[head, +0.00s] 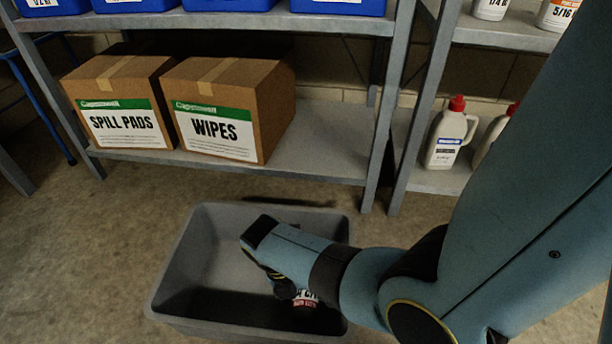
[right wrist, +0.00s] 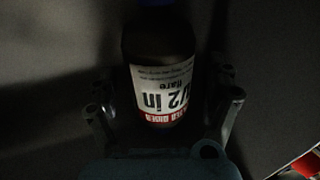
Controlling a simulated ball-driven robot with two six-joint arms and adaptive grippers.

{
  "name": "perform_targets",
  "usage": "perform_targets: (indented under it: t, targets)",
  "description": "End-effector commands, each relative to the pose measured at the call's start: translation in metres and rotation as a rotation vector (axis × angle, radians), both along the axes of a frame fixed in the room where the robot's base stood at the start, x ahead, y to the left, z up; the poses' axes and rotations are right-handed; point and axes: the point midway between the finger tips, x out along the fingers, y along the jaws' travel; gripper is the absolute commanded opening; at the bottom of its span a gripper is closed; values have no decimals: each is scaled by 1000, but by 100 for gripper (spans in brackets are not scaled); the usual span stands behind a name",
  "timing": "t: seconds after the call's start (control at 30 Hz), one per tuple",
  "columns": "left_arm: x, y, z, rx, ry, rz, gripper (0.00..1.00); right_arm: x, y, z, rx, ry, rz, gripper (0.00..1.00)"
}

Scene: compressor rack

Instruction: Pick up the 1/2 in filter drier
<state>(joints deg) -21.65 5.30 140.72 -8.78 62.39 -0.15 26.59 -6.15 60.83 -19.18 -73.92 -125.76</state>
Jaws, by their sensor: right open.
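The 1/2 in filter drier (right wrist: 163,90) is a dark cylinder with a white and red label, seen upside down in the right wrist view. The label reads "1/2 in flare". My right gripper (right wrist: 165,112) is open, with one finger on each side of the drier; I cannot tell whether they touch it. In the head view my right gripper (head: 270,274) reaches down into a grey tote (head: 188,262) on the floor, and my arm hides most of what lies beneath it. My left gripper is not in view.
Behind stands a shelf with a spill pads box (head: 122,105) and a wipes box (head: 228,110). White bottles (head: 448,138) stand on the right rack. The floor left of the tote is clear.

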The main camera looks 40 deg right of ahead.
Motion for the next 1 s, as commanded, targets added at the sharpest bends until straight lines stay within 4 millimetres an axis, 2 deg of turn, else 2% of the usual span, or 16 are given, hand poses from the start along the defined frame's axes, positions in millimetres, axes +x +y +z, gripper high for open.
perform_targets:
  t: [0.07, 0.63, 1.0]
  targets:
    - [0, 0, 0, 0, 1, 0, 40, 0, 0, 0, 0, 0, 0, 82]
    - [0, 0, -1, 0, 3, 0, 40, 0, 0, 0, 0, 0, 0, 8]
    - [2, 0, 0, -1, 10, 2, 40, 1, 0, 2, 0, -1, 0, 6]
